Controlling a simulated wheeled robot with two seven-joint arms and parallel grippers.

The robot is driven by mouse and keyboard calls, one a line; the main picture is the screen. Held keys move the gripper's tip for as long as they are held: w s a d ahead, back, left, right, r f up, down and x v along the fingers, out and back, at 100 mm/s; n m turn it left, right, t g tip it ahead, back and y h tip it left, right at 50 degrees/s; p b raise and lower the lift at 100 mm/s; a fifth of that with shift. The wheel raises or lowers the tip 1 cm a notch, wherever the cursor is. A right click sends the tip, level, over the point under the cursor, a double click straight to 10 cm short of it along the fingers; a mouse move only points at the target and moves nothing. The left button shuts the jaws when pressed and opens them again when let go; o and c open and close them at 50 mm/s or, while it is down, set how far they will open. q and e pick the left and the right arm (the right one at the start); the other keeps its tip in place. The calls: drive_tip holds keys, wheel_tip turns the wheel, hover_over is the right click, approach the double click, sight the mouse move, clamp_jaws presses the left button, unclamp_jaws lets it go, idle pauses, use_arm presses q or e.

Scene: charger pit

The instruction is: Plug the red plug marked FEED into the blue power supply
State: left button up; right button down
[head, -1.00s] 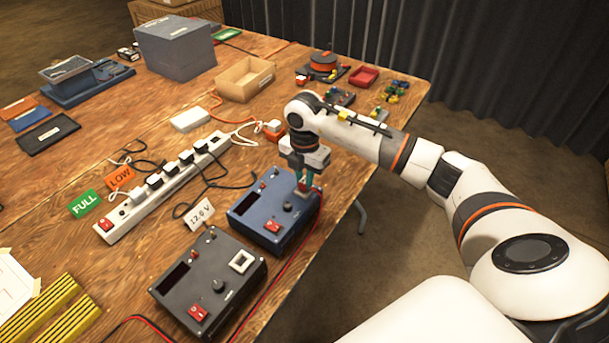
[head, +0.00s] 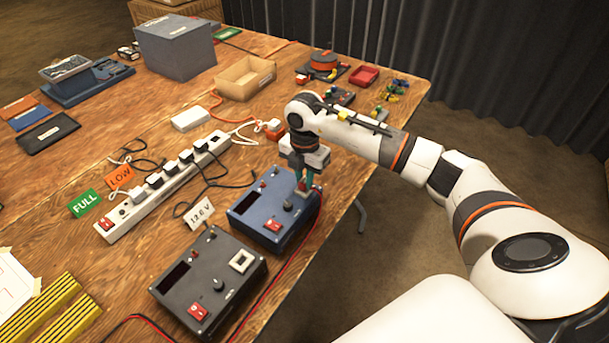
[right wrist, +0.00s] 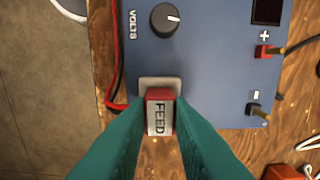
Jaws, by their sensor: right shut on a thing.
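The blue power supply (head: 272,215) stands on the wooden table near its right edge. The red plug marked FEED (right wrist: 160,113) shows in the right wrist view between the teal fingers of my right gripper (right wrist: 160,125), which is shut on it. The plug's front end is at the light grey socket plate (right wrist: 161,83) on the blue supply. I cannot tell how deep it sits. In the head view my right gripper (head: 303,186) points down over the supply's right side, and the plug is mostly hidden by the fingers. My left gripper is not in view.
A dark grey power supply (head: 208,280) stands in front of the blue one, with a 12.6 V card (head: 200,212) nearby. A white power strip (head: 165,185) lies to the left. A cardboard box (head: 245,78) stands behind. The table's right edge is close to the gripper.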

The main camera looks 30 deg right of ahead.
drive_tip(key=shift+f, duration=0.1)
drive_tip(key=c, duration=0.9)
unclamp_jaws()
drive_tip(key=shift+r+p, duration=2.9)
drive_tip(key=shift+r, duration=0.85)
